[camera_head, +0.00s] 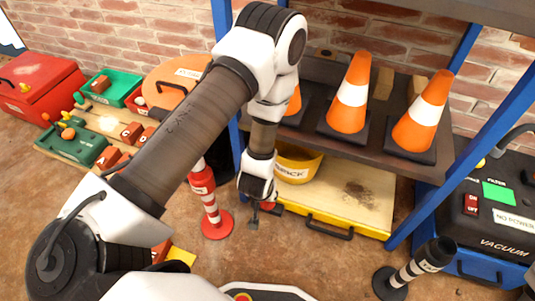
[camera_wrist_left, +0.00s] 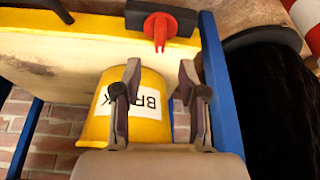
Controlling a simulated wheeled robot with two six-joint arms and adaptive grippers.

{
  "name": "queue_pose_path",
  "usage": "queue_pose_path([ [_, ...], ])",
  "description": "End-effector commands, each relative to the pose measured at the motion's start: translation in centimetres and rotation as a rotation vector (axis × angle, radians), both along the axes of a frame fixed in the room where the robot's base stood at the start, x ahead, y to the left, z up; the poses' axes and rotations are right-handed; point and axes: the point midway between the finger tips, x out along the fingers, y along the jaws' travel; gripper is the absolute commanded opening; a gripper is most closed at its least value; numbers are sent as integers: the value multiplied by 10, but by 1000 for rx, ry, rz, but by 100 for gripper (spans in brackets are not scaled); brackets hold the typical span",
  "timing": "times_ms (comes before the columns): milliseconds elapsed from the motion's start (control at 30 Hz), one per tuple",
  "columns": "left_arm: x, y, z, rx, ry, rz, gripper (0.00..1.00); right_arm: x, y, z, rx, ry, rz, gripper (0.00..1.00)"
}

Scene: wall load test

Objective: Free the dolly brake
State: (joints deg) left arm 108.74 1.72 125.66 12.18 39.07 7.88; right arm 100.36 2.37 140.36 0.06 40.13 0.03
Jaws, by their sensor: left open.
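The dolly (camera_head: 340,208) is a low, pale platform with a yellow front edge, under the dark shelf. Its red brake lever (camera_wrist_left: 160,28) sits on a black block at the yellow edge, at the top of the left wrist view. In the head view a bit of red (camera_head: 268,205) shows beside my gripper. My left gripper (camera_head: 254,218) points down at the dolly's front left corner. In the left wrist view its fingers (camera_wrist_left: 160,78) are open and empty, apart from the lever. They partly cover the yellow bucket (camera_wrist_left: 105,80) standing on the dolly. My right gripper is not visible.
The shelf (camera_head: 420,172) above the dolly bears orange cones (camera_head: 350,95), between blue posts (camera_head: 415,205). A red-and-white post (camera_head: 215,220) stands close left of my gripper. A black vacuum (camera_head: 495,225) is at right. Floor (camera_head: 310,255) in front is mostly clear.

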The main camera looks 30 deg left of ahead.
Motion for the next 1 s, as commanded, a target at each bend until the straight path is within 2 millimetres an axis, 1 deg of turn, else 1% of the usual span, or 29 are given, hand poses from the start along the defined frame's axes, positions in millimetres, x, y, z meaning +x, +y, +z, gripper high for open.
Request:
queue_pose_path([
  [300, 19, 7, -56, 1, -2, 2, 42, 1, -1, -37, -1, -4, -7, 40],
  [400, 24, 9, -68, 1, 0, 1, 42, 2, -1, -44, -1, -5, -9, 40],
  [500, 26, 10, -72, 1, 0, 0, 42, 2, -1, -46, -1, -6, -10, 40],
  [700, 27, 10, -70, 1, 1, 0, 42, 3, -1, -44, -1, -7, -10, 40],
  [733, 27, 10, -70, 1, 1, 0, 38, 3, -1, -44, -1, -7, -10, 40],
  [767, 27, 10, -70, 1, 1, 0, 28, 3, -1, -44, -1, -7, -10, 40],
  [800, 27, 10, -70, 1, 1, 0, 13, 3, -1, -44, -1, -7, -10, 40],
  [833, 27, 10, -70, 1, 1, 0, 3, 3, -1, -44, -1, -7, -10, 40],
  [867, 27, 10, -70, 1, 1, 0, 0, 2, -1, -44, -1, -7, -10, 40],
  [1000, 27, 10, -71, 1, 1, 0, 0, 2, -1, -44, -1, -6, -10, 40],
])
